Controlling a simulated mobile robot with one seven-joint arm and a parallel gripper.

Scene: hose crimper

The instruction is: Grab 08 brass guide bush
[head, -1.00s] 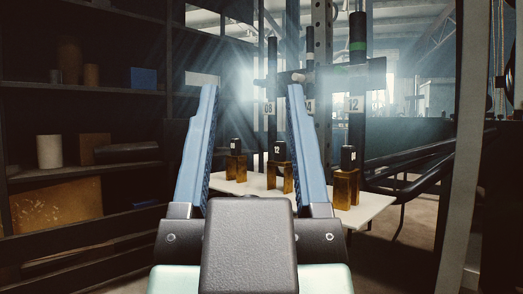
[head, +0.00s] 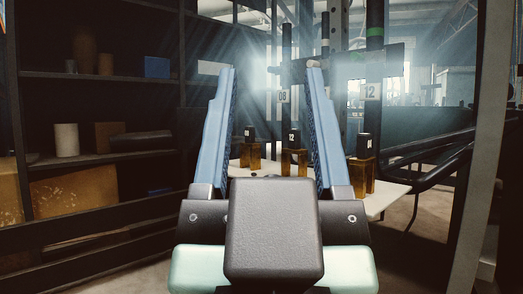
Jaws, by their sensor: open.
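Three brass-coloured blocks with black tops and white labels stand on a pale tabletop (head: 395,197). The left block (head: 250,157) has a label too small to read. The middle block (head: 290,162) has a label that seems to read 12. The right block (head: 362,178) is partly hidden behind my right finger, its label unclear. Behind them hangs a dark rod with a tag reading 08 (head: 283,96). My gripper (head: 271,68) is open and empty. Its blue fingers point forward and frame the left and middle blocks in the picture, apart from them.
Another dark rod carries a tag reading 12 (head: 371,92). A dark shelf unit at left holds a pale cylinder (head: 66,140), a blue box (head: 157,67) and other blocks. Dark rails (head: 425,165) run at right, behind a grey upright post (head: 477,150).

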